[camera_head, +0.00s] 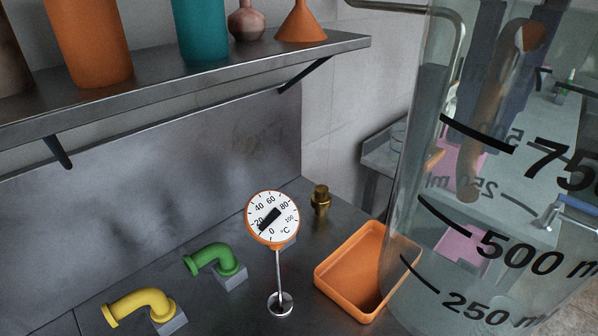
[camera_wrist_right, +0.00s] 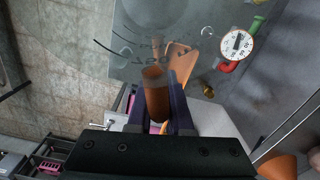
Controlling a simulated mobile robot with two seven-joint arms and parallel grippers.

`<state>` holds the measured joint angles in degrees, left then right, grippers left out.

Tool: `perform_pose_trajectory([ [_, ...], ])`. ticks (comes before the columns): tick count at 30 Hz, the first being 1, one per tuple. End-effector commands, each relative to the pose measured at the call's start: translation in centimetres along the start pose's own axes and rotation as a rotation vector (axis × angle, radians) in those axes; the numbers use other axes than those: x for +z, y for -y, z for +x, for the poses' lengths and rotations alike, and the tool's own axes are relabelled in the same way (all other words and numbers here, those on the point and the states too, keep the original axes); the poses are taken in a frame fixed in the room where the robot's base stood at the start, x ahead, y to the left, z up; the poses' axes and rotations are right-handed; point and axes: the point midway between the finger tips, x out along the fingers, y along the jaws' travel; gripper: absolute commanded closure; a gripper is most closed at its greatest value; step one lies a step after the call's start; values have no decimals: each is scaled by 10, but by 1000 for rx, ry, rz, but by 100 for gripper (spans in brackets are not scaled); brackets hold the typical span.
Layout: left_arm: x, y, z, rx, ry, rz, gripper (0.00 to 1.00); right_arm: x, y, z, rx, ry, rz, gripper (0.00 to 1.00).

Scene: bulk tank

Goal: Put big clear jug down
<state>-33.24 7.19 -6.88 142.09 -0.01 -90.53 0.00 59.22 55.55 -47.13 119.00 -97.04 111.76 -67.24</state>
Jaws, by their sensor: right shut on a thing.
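The big clear jug (camera_head: 430,215) fills the right of the head view, close to the camera, with black marks such as 500 and 250 ml. An orange-brown handle (camera_head: 490,120) shows through its wall. In the wrist view the clear jug wall (camera_wrist_right: 150,35) is ahead of my right gripper (camera_wrist_right: 157,98), whose dark fingers are shut around the handle (camera_wrist_right: 157,78). The jug looks held up in front of the steel worktop (camera_head: 235,310); its base is out of the picture. My left gripper is not in view.
An orange tray (camera_head: 332,284) lies on the worktop, partly behind the jug. Nearby are a dial thermometer (camera_head: 271,217), a brass fitting (camera_head: 321,202), a green pipe elbow (camera_head: 210,257) and a yellow one (camera_head: 138,305). A steel shelf (camera_head: 200,85) holding vessels overhangs the back left.

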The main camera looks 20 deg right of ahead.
Motion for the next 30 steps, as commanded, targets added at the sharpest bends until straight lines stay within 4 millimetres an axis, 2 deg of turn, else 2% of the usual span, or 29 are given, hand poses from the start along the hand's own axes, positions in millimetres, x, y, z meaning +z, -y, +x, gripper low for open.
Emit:
perform_pose_trajectory([
  [1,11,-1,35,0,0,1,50,-4,-2,38,3,0,52,100],
  [3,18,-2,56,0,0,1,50,-9,-5,61,5,-1,120,100],
  [6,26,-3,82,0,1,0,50,-15,-8,88,7,-3,208,100],
  [10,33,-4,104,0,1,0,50,-22,-11,113,10,-7,296,100],
  [17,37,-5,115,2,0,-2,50,-26,-14,132,15,-8,362,100],
  [19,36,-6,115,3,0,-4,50,-26,-15,144,18,-7,364,100],
  [30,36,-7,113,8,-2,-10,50,-26,-16,248,18,-6,362,100],
])
